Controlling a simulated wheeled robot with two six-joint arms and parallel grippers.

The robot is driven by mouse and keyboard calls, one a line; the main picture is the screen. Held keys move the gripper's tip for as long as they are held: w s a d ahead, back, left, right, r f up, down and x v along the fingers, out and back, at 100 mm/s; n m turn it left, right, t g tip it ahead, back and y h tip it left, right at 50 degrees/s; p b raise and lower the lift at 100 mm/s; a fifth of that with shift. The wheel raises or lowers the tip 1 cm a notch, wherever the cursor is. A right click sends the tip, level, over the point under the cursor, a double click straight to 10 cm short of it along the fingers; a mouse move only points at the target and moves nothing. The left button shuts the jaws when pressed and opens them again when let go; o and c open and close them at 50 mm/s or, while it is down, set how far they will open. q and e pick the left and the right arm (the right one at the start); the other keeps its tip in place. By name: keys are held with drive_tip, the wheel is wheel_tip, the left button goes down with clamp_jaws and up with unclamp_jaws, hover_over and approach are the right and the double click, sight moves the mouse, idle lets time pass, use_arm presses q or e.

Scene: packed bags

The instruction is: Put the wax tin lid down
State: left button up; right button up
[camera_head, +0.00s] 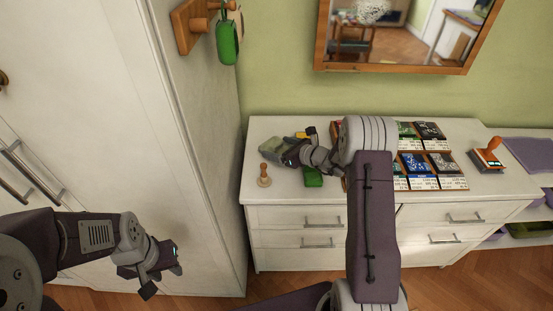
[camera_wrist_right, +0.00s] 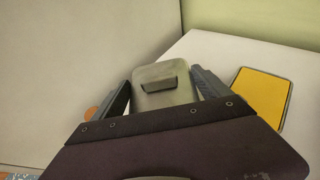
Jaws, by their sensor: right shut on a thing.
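The wax tin lid is a grey-green rounded plate with a small dark grip; it shows between my right fingers in the right wrist view (camera_wrist_right: 167,87) and at the dresser's left end in the head view (camera_head: 274,148). My right gripper (camera_head: 290,147) is shut on it, with one finger on each side in the wrist view (camera_wrist_right: 162,95). Whether the lid touches the dresser top I cannot tell. My left gripper (camera_head: 162,276) hangs low in front of the white wardrobe, its fingers apart and empty.
The white dresser (camera_head: 295,217) carries a wooden knob-shaped piece (camera_head: 264,177), a green item (camera_head: 313,178), a yellow rectangle (camera_wrist_right: 262,97), several packets (camera_head: 416,165) and a wooden-handled stamp (camera_head: 488,157). The wardrobe (camera_head: 110,110) stands close on the left. A framed mirror (camera_head: 395,68) hangs behind.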

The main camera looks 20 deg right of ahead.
drive_tip(key=shift+w+a+f, duration=0.2)
drive_tip(key=shift+a+f, duration=0.15)
drive_tip(key=shift+a, duration=0.2)
wheel_tip(320, 180, down, 3)
drive_tip(key=shift+f, duration=0.55)
drive_tip(key=shift+f+b, duration=0.1)
drive_tip(key=shift+b, duration=0.35)
drive_tip(key=shift+f+b, duration=0.45)
drive_tip(key=shift+b, duration=0.05)
drive_tip(key=o, duration=1.1)
